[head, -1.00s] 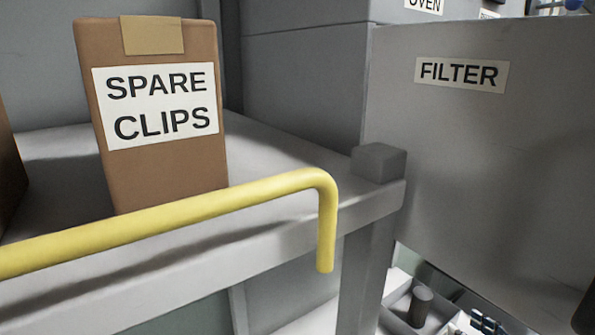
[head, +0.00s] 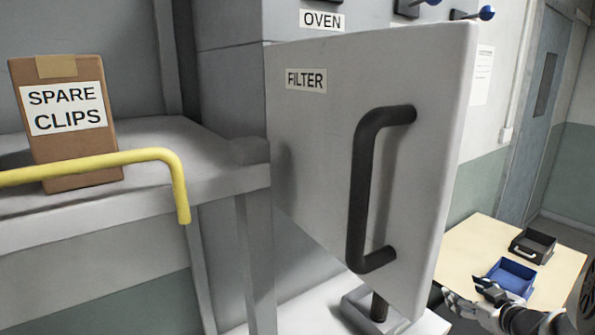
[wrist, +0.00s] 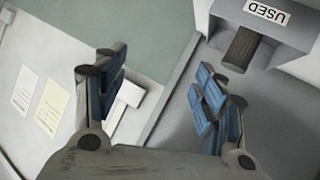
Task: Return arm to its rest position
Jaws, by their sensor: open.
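My gripper (head: 472,295) is at the lower right of the head view, in front of the pale table and the blue tray. My dark forearm runs off the right edge. In the wrist view, the two blue-padded fingers of my gripper (wrist: 160,75) stand wide apart with nothing between them.
A grey FILTER panel (head: 325,135) with a dark handle (head: 362,195) stands left of my gripper. A SPARE CLIPS box (head: 72,150) sits on a shelf behind a yellow rail (head: 130,158). A blue tray (head: 512,277) and a black tray (head: 532,246) sit on a table (head: 470,245). The wrist view shows a grey USED box (wrist: 285,35).

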